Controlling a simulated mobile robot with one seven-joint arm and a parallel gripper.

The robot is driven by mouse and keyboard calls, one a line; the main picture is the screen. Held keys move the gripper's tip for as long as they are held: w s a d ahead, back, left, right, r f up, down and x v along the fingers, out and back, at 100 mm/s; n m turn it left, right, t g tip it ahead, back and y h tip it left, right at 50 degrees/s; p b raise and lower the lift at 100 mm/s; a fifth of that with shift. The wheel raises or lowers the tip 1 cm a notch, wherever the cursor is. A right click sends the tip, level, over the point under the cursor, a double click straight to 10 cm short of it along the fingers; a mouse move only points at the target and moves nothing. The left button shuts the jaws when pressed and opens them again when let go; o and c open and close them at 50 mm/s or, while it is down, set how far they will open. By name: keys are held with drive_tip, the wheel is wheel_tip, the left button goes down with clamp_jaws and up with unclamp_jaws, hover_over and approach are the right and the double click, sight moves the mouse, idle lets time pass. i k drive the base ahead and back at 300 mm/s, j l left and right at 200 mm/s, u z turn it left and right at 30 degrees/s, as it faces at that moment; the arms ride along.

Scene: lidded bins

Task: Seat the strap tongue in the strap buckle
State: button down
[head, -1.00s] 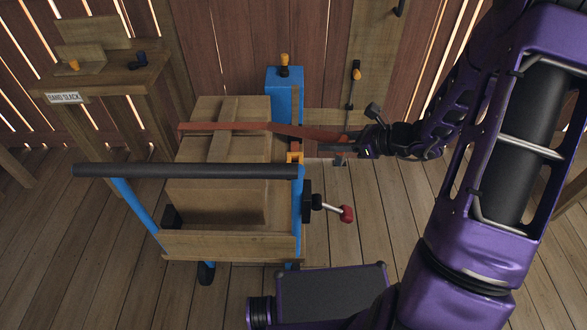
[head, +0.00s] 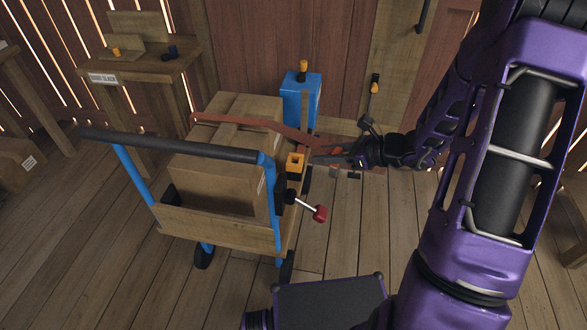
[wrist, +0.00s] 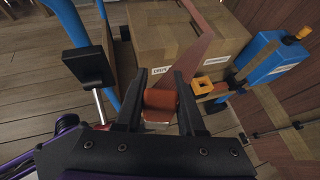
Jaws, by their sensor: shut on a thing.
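My gripper (head: 338,156) is at the right side of the cart, shut on the orange-red strap tongue. In the wrist view the strap tongue (wrist: 160,99) sits between the two black fingers (wrist: 160,92). The reddish-brown strap (head: 250,122) runs from it back over the cardboard box. The strap buckle (head: 295,163), an orange-yellow square frame, is on the cart's right edge. It also shows in the wrist view (wrist: 202,84), right of the fingers. The tongue is apart from the buckle, off to its right in the head view.
The blue-framed cart (head: 215,228) carries the cardboard box (head: 215,185). A red-knobbed lever (head: 318,213) sticks out below the buckle. A blue post (head: 299,98) with an orange knob stands behind. A side table (head: 150,66) is at the back left. Floor right of the cart is clear.

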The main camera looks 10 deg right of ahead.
sight(295, 166)
drive_tip(key=l+u, duration=0.4)
drive_tip(key=l, duration=0.25)
drive_tip(key=i+l+u, duration=0.4)
drive_tip(key=l, duration=0.15)
drive_tip(key=l+u, duration=0.2)
drive_tip(key=i+l+u, duration=0.2)
drive_tip(key=l, duration=0.25)
drive_tip(key=k+j, duration=0.05)
drive_tip(key=k, duration=0.05)
